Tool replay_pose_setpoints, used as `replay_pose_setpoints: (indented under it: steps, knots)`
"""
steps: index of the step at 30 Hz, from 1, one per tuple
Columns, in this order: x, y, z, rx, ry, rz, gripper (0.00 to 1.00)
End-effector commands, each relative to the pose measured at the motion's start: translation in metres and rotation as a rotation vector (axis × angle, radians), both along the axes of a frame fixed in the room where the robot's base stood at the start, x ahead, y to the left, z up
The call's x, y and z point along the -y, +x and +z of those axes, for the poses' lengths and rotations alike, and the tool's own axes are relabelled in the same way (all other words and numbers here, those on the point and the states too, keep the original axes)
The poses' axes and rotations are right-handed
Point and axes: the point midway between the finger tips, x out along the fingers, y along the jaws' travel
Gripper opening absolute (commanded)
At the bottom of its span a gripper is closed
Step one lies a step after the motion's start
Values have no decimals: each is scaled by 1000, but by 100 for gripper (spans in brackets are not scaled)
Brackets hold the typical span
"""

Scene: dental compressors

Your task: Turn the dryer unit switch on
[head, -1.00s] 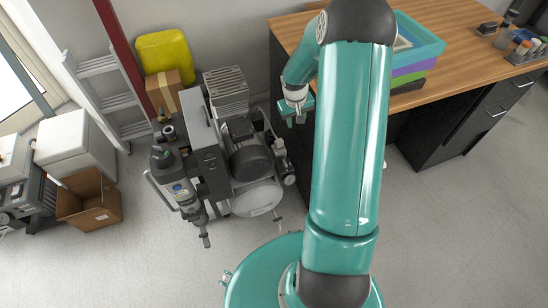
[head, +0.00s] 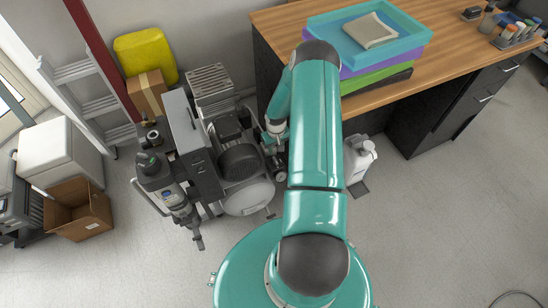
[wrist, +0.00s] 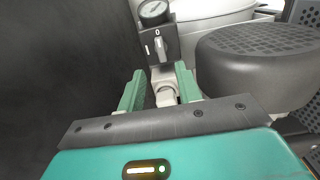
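The switch (wrist: 160,49) shows in the wrist view as a light grey lever on a dark plate, with a "0" mark above it and an "I" mark to its left. The lever stands upright, in line with the "0". My gripper (wrist: 160,70) is open, its two green fingers apart just below the switch, with nothing gripped. A pale fitting (wrist: 166,92) shows between the fingers. In the head view my gripper (head: 275,130) is at the right side of the compressor unit (head: 238,160); the switch cannot be made out there.
A round gauge (wrist: 153,12) sits above the switch, and a dark rounded motor cover (wrist: 255,65) is close on the right. In the head view, a wooden bench (head: 455,55) with stacked trays (head: 405,35) stands to the right. A cardboard box (head: 85,215) lies on the floor at left.

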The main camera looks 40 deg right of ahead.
Motion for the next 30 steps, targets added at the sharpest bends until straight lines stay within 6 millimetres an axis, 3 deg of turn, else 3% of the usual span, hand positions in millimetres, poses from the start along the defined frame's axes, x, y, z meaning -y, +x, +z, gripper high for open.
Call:
replay_pose_setpoints:
  steps: [6,12,24,25,30]
  knots:
    - [-2,1,-44,-2,2,3,35]
    - [-2,4,-72,0,1,4,35]
    - [-2,6,-82,0,0,5,35]
    - [-2,5,-82,0,0,5,33]
    - [-2,5,-82,0,0,5,0]
